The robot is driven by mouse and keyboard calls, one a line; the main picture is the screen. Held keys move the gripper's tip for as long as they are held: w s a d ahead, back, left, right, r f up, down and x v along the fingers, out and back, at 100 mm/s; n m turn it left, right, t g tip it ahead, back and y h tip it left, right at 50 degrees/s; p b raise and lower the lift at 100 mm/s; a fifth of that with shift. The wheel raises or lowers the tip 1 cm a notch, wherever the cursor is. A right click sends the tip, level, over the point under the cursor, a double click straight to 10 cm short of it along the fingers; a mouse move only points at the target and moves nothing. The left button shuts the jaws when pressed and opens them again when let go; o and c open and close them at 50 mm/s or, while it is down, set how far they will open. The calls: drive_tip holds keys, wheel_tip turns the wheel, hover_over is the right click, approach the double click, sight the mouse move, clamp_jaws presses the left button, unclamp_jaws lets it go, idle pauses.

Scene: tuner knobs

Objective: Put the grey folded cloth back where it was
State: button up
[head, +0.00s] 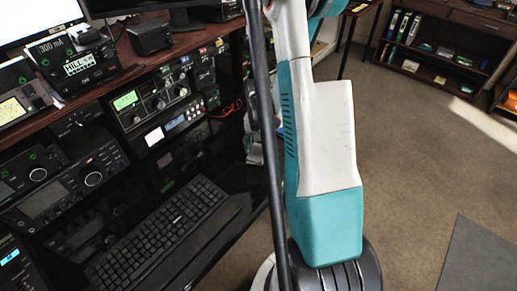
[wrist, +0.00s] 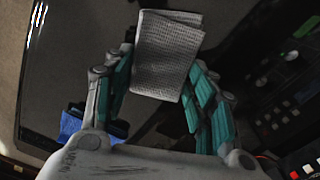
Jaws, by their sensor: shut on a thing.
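The grey folded cloth (wrist: 166,55) shows in the upper middle of the wrist view, hanging between the two fingers of my gripper (wrist: 162,80). The fingers are closed in on it from both sides, and the gripper holds it. In the head view my white and teal arm stands in the middle, and neither the gripper nor the cloth can be made out there. The spot where the cloth was before cannot be told from these frames.
A keyboard (head: 165,232) lies on a dark shelf below radio units (head: 155,107) in a rack. Monitors and small devices stand on the desk (head: 150,62) above. A blue item (wrist: 78,125) shows left of my gripper. Carpet (head: 415,140) is open at right.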

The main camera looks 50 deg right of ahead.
sight(258, 148)
drive_tip(key=o, duration=0.9)
drive_tip(key=shift+o, duration=0.2)
wheel_tip(258, 148, up, 12)
drive_tip(key=p, duration=0.4)
